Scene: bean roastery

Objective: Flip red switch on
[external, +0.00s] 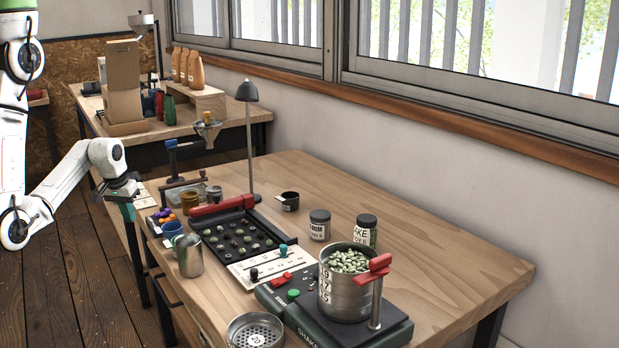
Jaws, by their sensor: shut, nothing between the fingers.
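A dark green shaker machine (391,325) stands at the front of the near table. A small red part (281,280), which looks like the red switch, sits on its control panel beside a round green button (293,294). It is too small to tell which way the switch is set. My gripper (128,214) is shut and empty. It points down at the table's left edge, well to the left of the switch and apart from it.
A metal pot of green beans (346,285) under a red clamp (375,268) stands on the shaker. The table's right side is clear.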

